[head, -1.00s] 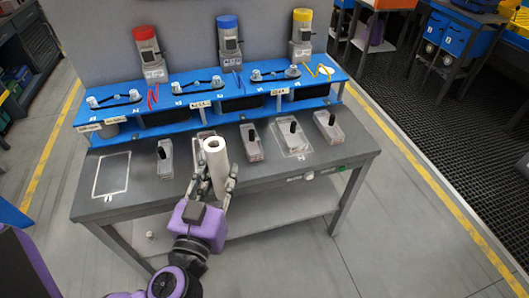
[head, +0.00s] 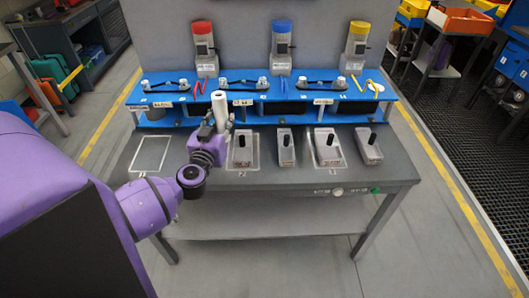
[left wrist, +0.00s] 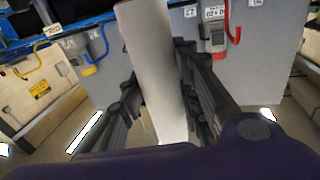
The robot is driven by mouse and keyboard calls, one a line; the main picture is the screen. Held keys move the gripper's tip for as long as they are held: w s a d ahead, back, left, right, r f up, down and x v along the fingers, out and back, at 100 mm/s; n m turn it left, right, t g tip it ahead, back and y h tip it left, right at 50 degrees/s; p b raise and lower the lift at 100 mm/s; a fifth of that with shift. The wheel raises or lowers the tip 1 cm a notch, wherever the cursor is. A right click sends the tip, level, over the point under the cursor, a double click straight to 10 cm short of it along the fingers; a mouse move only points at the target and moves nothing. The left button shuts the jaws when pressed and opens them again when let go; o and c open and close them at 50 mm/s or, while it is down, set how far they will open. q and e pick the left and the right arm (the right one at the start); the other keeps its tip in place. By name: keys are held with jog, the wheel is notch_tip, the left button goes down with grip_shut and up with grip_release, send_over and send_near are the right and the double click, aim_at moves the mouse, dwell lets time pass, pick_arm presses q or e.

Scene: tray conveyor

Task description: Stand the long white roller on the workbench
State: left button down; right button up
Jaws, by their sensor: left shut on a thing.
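The long white roller (head: 219,108) stands nearly upright in my left gripper (head: 219,128), near the left part of the blue shelf. My left gripper is shut on it, and the fingers hide its lower part in the head view. In the left wrist view the roller (left wrist: 155,70) runs between the two fingers of the left gripper (left wrist: 160,90). The grey workbench (head: 290,180) lies below and around the gripper. I cannot tell whether the roller's lower end touches the bench. My right gripper is not in view.
Several grey blocks with black knobs, one of them here (head: 286,150), stand along the bench to the right. An empty white outline (head: 150,153) is marked at the bench's left. The blue shelf (head: 200,121) with tools and bottles runs along the back.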

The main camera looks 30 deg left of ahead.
pick_arm(q)
jog(key=w+d+f+b, duration=0.1)
jog(key=w+d+f, duration=0.1)
jog(key=d+f, duration=0.1)
jog(key=w+d+f+b, duration=0.1)
jog(key=w+d+f, duration=0.1)
jog(key=d+f, duration=0.2)
jog(key=w+d+f+b, duration=0.2)
jog(key=d+f, duration=0.2)
jog(key=f, duration=0.1)
jog(key=shift+w+d+f, duration=0.2)
jog(key=shift+d, duration=0.05)
jog(key=shift+f, duration=0.25)
jog(key=shift+r, duration=0.2)
jog(key=shift+w+f, duration=0.1)
jog(key=shift+f, duration=0.05)
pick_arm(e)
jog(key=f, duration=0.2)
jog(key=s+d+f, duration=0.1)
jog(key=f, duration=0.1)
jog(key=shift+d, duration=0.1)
